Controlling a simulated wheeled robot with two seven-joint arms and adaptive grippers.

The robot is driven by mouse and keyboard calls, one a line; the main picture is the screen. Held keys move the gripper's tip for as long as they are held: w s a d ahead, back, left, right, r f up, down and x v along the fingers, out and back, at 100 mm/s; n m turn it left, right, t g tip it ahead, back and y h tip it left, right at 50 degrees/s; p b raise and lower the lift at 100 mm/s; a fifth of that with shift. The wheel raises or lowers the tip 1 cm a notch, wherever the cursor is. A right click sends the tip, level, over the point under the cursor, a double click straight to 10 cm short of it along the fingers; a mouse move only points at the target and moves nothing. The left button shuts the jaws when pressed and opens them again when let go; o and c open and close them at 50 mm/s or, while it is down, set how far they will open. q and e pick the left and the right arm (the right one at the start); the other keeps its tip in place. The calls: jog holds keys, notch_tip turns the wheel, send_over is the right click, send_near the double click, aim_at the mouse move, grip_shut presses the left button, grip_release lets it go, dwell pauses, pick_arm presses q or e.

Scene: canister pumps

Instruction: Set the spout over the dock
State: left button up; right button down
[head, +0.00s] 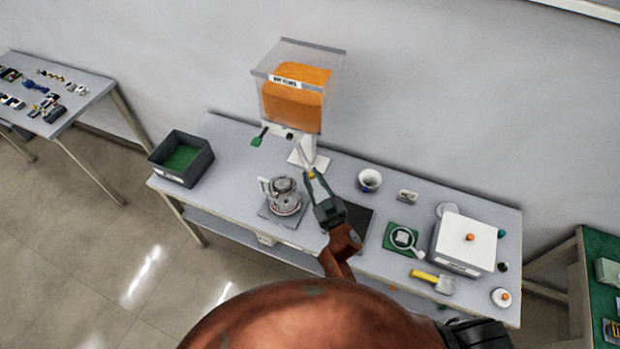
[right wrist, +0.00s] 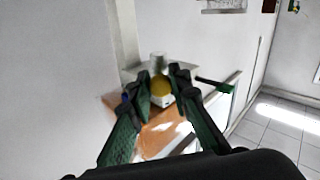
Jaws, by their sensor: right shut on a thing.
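A clear canister (head: 292,95) with orange contents stands on a white post and foot (head: 310,160) at the back of the table. A green lever (head: 259,137) sticks out to its lower left and also shows in the right wrist view (right wrist: 213,85). My right gripper (head: 311,174) is at the front of the post, shut on a small yellow knob (right wrist: 160,88), which seems to belong to the spout. The spout itself is mostly hidden by the gripper. A glass and metal pot (head: 284,196) stands on a grey square plate (head: 268,216), likely the dock, left of my gripper. My left gripper is out of view.
A dark bin with a green bottom (head: 181,158) is at the table's left end. Right of my arm are a dark mat (head: 357,221), a white cup (head: 370,180), a green square with a strainer (head: 402,238), a white box (head: 464,243) and a yellow-handled scoop (head: 433,280).

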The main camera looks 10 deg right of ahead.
jog(key=c, duration=1.8)
grip_release()
jog(key=shift+o, duration=0.2)
jog(key=v, duration=1.2)
jog(key=shift+c, duration=0.4)
